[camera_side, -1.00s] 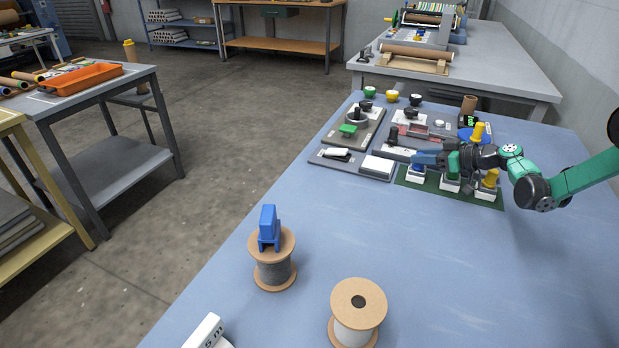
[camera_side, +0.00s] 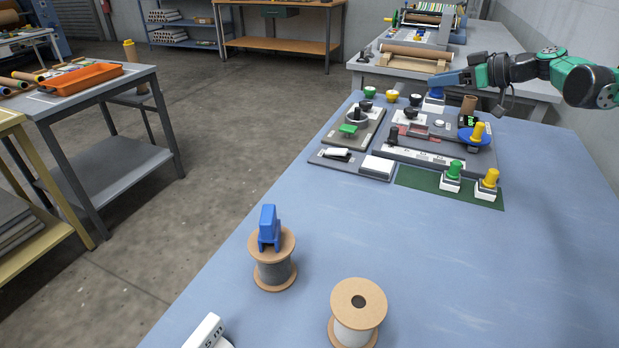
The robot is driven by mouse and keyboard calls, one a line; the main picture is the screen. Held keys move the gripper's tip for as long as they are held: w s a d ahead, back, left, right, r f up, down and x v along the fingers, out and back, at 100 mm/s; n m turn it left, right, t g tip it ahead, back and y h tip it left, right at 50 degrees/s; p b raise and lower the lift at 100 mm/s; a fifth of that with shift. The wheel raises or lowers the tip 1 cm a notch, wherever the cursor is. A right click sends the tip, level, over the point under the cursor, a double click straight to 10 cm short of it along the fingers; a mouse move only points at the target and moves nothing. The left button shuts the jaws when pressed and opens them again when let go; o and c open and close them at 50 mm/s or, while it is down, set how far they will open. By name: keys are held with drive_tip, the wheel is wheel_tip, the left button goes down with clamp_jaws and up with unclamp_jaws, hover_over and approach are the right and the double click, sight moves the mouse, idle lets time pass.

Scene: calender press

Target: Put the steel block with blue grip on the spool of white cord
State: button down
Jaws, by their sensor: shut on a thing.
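My gripper (camera_side: 448,80) is raised over the far end of the blue table, shut on the steel block with blue grip (camera_side: 433,104). The block hangs below the jaws, clear of the things on the table; the jaws partly hide its blue grip. The spool of white cord (camera_side: 353,334) stands upright at the near edge of the view, with a bare tan top flange and a dark centre hole. My gripper is far from it, up and to the right in the picture.
A spool of grey cord (camera_side: 273,273) with a blue object (camera_side: 268,228) on top stands left of the white one. Blocks with green (camera_side: 453,170) and yellow grips (camera_side: 489,180) stand on a green mat (camera_side: 420,181). Several devices crowd the table's far part. The middle is clear.

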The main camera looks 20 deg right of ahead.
wheel_tip(320, 180, up, 2)
drive_tip(key=shift+r, duration=0.2)
drive_tip(key=s+a+r+n+g+y, duration=0.3)
drive_tip(key=s+a, duration=0.1)
drive_tip(key=a, duration=0.5)
drive_tip(key=s+a+r+n+g+y, duration=0.25)
drive_tip(key=s+a+n, duration=0.2)
drive_tip(key=a, duration=0.45)
drive_tip(key=n+g+y, duration=0.2)
drive_tip(key=n+g, duration=0.4)
drive_tip(key=g, duration=0.2)
hover_over(365, 299)
drive_tip(key=shift+t, duration=0.25)
drive_tip(key=shift+f, duration=8.35)
drive_tip(key=shift+f, duration=0.1)
drive_tip(key=c, duration=0.6)
unclamp_jaws()
drive_tip(key=shift+c, duration=0.2)
